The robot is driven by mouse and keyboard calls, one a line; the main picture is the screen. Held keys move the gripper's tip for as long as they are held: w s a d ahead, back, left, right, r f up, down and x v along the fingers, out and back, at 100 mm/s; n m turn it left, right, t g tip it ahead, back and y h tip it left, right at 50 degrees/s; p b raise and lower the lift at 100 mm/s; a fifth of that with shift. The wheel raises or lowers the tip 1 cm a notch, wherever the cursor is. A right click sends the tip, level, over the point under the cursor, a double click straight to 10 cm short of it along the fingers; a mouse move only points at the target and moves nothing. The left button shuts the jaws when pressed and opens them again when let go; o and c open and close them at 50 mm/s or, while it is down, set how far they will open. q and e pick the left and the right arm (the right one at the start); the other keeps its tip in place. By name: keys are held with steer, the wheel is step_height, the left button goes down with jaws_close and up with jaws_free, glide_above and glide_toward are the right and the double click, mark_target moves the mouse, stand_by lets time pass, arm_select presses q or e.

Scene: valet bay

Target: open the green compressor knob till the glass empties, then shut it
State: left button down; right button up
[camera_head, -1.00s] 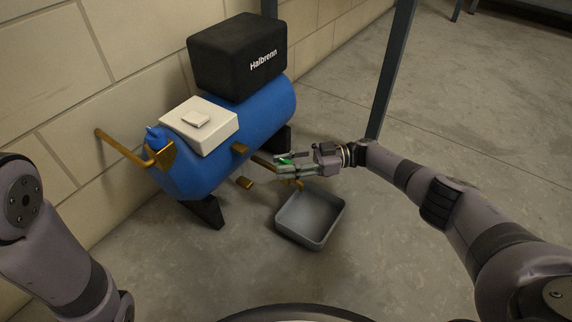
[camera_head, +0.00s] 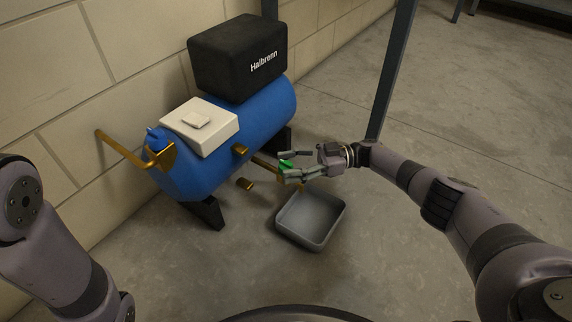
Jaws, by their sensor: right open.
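The green knob (camera_head: 286,165) sits on a brass pipe low on the right side of the blue compressor tank (camera_head: 262,118). My right gripper (camera_head: 286,164) is open, with its two fingers apart at the knob, one on the far side and one on the near side. I cannot tell whether either finger touches it. The glass cannot be made out in this view. My left arm (camera_head: 62,255) shows at the left edge, but its gripper is out of the frame.
A grey open tray (camera_head: 283,228) stands on the floor below the knob. A black box marked Halbrenn (camera_head: 222,62) and a white box (camera_head: 228,129) sit on the tank. A dark post (camera_head: 391,75) stands behind my right arm. The floor at right is clear.

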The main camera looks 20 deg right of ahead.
steer(key=d, duration=0.6)
steer(key=shift+s+d, duration=0.2)
steer(key=shift+s, duration=0.15)
